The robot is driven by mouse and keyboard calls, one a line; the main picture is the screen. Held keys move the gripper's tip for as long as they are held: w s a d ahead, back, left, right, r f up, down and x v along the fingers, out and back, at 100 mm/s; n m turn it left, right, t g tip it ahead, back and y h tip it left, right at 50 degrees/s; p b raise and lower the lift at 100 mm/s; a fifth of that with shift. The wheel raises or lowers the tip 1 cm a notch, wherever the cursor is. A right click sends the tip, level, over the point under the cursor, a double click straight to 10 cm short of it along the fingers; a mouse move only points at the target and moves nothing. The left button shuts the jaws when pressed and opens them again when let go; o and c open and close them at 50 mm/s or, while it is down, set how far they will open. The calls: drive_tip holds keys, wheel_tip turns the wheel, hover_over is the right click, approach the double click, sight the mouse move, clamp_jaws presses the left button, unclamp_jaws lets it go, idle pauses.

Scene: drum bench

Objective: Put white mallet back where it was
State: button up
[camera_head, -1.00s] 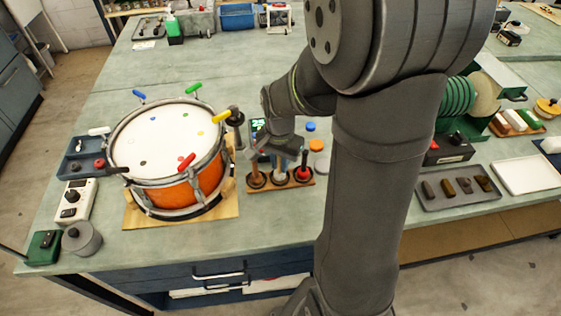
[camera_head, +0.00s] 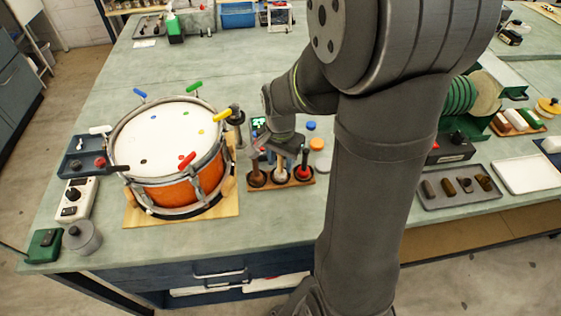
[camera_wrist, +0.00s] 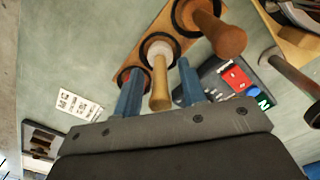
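The wooden rack (camera_head: 282,184) stands to the right of the drum and holds three mallets. The white mallet (camera_head: 281,174) stands in the middle slot, and its pale head and wooden handle (camera_wrist: 160,82) show in the wrist view. A brown mallet (camera_head: 257,179) is in the left slot and a red one (camera_head: 304,172) in the right slot. My gripper (camera_wrist: 160,67) is open above the rack. Its blue fingers are on either side of the white mallet's handle, with a visible gap on each side. My wrist partly hides the handle tops in the head view.
The orange drum (camera_head: 170,150) with coloured tuning keys sits on a wooden board at the left. Orange (camera_head: 317,144) and blue-capped (camera_head: 311,126) items stand just right of the rack. A display with a green letter (camera_wrist: 263,102) is close by.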

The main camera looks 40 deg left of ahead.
wheel_tip(320, 180, up, 11)
drive_tip(key=shift+r, duration=0.15)
idle(0.4)
wheel_tip(320, 180, down, 12)
drive_tip(key=shift+f, duration=0.2)
drive_tip(key=shift+r, duration=1.85)
